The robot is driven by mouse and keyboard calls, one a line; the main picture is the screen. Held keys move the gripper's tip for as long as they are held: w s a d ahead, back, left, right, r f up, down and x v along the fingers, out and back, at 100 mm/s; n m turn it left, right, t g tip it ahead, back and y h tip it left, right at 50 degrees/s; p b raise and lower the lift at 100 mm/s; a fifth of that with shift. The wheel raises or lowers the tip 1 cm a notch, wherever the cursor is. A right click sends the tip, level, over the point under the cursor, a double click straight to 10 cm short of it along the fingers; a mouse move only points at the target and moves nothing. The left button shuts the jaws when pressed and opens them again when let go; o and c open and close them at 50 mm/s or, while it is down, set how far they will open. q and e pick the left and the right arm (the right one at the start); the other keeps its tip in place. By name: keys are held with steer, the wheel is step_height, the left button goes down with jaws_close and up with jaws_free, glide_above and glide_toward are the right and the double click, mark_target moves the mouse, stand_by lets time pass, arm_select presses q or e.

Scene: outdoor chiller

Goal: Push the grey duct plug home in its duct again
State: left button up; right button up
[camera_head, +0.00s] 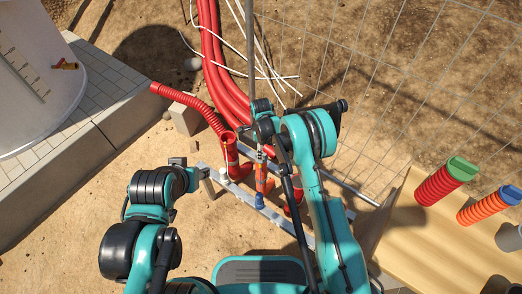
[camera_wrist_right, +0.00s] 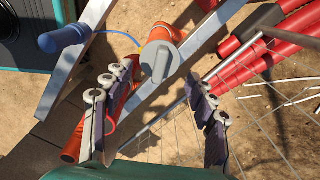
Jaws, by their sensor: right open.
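In the right wrist view a grey plug (camera_wrist_right: 158,60) with a raised tab sits at the mouth of an orange duct (camera_wrist_right: 166,32). I cannot tell how deep it sits. My right gripper (camera_wrist_right: 167,82) is open and empty, with its fingers on either side of the view just short of the plug. In the head view my right gripper (camera_head: 263,150) hangs above an orange duct (camera_head: 265,182), and the plug is not clearly visible there. My left gripper (camera_head: 199,174) is at the left of the ducts, away from the plug; its fingers are unclear.
Metal rails (camera_head: 273,215) run beside the ducts, with a blue plug (camera_wrist_right: 60,38) on a blue cord. Red ducts (camera_head: 228,80) and a wire fence (camera_head: 365,80) stand behind. A wooden box (camera_head: 420,245) with capped ducts is at right, a concrete plinth (camera_head: 60,165) at left.

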step_height(320, 180, up, 4)
steer(key=shift+f+p, duration=0.2)
steer(key=shift+p, duration=0.45)
steer(key=shift+f, duration=0.1)
steer(key=s+d+r+n+t, duration=0.1)
steer(key=s+d+r+n, duration=0.15)
steer(key=r, duration=0.85)
steer(key=s+d+r+n+t, duration=0.1)
steer(key=s+d+r+n, duration=0.15)
steer(key=r, duration=0.85)
steer(key=s+d+r+n+t, duration=0.2)
steer(key=s+d+r+n, duration=0.25)
steer(key=s, duration=0.35)
steer(key=s+d+r+n+t, duration=0.1)
steer(key=s+d+r+n, duration=0.35)
steer(key=s, duration=0.25)
steer(key=s+d+f+n+t, duration=0.2)
steer(key=s+d+n, duration=0.2)
steer(key=s, duration=0.4)
steer(key=shift+s+f+n, duration=0.15)
steer(key=shift+n, duration=0.45)
